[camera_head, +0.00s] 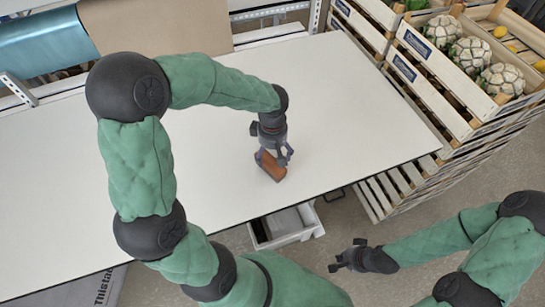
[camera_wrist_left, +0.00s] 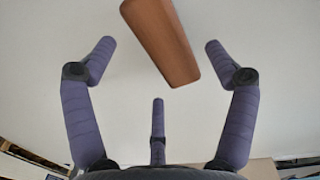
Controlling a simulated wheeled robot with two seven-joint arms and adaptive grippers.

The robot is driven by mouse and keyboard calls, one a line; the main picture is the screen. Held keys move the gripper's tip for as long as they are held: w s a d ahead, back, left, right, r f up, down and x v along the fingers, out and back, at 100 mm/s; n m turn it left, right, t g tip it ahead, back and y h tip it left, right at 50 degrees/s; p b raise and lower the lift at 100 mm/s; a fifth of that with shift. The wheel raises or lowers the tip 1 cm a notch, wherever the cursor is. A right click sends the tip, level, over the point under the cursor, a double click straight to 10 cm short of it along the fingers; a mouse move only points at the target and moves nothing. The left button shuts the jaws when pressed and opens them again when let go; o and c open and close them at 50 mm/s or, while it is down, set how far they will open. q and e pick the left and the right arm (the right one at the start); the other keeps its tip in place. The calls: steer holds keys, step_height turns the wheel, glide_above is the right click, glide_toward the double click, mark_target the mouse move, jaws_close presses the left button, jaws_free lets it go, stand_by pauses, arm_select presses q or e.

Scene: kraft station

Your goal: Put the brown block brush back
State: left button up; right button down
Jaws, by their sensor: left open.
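The brown block brush (camera_head: 271,166) is on the white table, near its front edge. In the left wrist view the brush (camera_wrist_left: 162,40) shows as a long brown block lying at a slant between and beyond the fingertips. My left gripper (camera_head: 272,155) is over the brush, with its fingers spread; in the wrist view the open gripper (camera_wrist_left: 158,70) has a clear gap on either side of the block. The underside of the brush is hidden. My right gripper (camera_head: 345,259) is off the table, over the floor at the lower right, and its finger opening is too small to judge.
The white table (camera_head: 350,120) is mostly clear around the brush. Wooden crates (camera_head: 430,85) with cauliflowers (camera_head: 470,52) stand at the right. A white drawer or bin (camera_head: 285,228) is below the table's front edge. Brown paper (camera_head: 155,25) and blue sheeting (camera_head: 40,42) are at the back.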

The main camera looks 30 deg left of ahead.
mark_target(273, 159)
arm_select(q)
step_height(273, 159, up, 8)
steer(key=shift+f+p, duration=0.2)
steer(key=shift+p, duration=0.2)
stand_by(0.4)
